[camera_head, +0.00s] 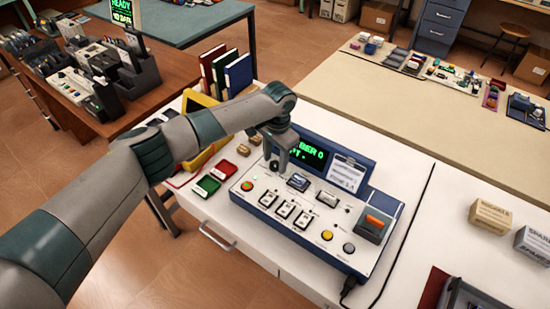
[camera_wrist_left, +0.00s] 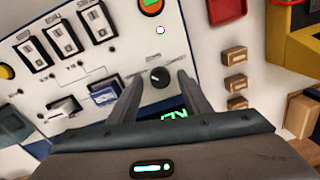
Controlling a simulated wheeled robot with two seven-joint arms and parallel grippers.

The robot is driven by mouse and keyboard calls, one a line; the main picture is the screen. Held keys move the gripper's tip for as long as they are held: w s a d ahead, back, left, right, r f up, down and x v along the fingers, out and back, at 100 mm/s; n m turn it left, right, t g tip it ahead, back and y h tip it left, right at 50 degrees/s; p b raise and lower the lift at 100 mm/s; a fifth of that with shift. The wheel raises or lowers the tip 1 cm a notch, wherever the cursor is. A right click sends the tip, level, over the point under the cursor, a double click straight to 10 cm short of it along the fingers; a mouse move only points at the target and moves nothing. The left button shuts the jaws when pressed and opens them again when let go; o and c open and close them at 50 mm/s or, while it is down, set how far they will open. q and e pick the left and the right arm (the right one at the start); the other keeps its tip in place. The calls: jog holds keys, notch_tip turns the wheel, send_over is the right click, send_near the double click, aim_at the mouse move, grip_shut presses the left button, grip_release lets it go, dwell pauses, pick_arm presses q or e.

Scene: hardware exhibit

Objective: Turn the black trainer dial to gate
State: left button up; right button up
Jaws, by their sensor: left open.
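The trainer (camera_head: 305,215) is a white-topped panel with a blue case on the white table. Its black dial (camera_wrist_left: 160,76) shows in the left wrist view as a small round knob with a light pointer mark. In the head view the dial is largely hidden by my left gripper (camera_head: 280,160), which points down at the panel's back left part. In the wrist view the two fingers of the left gripper (camera_wrist_left: 160,82) are apart, one to each side of the dial in the picture. I cannot tell whether they touch it. The dial's label is too small to read.
The trainer has several white rocker switches (camera_head: 284,210), a yellow button (camera_head: 326,235), a red-orange switch (camera_head: 375,222) and a green-lettered display (camera_head: 309,153). Red and green boxes (camera_head: 208,185) and small wooden blocks (camera_head: 243,150) lie left of it.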

pick_arm(q)
jog(key=shift+f, duration=0.2)
jog(key=c, duration=1)
jog(key=shift+c, duration=0.2)
pick_arm(e)
jog(key=shift+a, duration=0.25)
